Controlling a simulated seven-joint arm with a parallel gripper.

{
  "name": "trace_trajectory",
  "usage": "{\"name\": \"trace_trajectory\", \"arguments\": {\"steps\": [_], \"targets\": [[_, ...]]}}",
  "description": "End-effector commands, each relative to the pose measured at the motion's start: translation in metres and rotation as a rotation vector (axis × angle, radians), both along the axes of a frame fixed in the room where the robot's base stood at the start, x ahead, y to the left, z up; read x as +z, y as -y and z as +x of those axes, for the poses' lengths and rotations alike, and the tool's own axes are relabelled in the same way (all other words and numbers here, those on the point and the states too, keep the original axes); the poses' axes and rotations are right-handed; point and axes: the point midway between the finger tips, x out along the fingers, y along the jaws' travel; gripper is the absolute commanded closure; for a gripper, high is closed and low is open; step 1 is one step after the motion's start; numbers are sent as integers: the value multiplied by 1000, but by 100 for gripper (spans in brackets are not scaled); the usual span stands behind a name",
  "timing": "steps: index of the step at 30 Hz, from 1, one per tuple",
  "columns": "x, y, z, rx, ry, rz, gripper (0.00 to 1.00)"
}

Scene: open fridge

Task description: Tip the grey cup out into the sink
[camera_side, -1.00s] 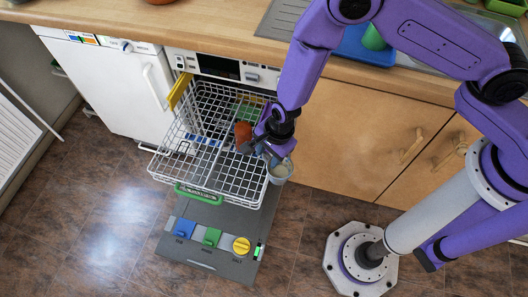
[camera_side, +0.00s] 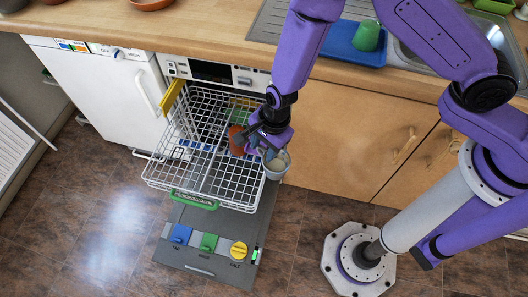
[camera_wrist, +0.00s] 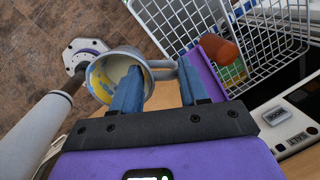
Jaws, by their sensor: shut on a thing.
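The grey cup (camera_side: 274,167) is held beside the right edge of the dishwasher's upper rack. In the wrist view the cup (camera_wrist: 104,69) shows its open mouth, with a pale yellow and bluish inside; whether it holds liquid I cannot tell. My gripper (camera_side: 265,146) is shut on the cup's handle, with the blue fingers either side of it in the wrist view (camera_wrist: 160,70). The sink (camera_side: 440,58) is in the worktop at the upper right of the side view, partly hidden by my arm.
The white wire rack (camera_side: 170,150) is pulled out, with a red-orange cup (camera_side: 237,141) in it close to my gripper. The open dishwasher door (camera_side: 212,258) lies below. A blue tray (camera_side: 340,46) with a green cup (camera_side: 366,36) stands on the worktop left of the sink.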

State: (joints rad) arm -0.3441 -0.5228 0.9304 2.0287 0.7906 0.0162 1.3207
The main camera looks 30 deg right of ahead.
Motion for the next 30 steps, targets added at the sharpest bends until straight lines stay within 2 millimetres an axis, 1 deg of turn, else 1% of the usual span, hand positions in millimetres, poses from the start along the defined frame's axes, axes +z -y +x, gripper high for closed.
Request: {"name": "trace_trajectory", "arguments": {"steps": [1,6,14,20,26,30], "targets": [[8,-1,-1,1,2,1,94],[18,-2,2,0,0,2,94],[35,0,-1,1,1,0,94],[49,-3,0,4,0,7,94],[63,0,-1,1,2,1,94],[88,-1,1,3,5,4,94]]}}
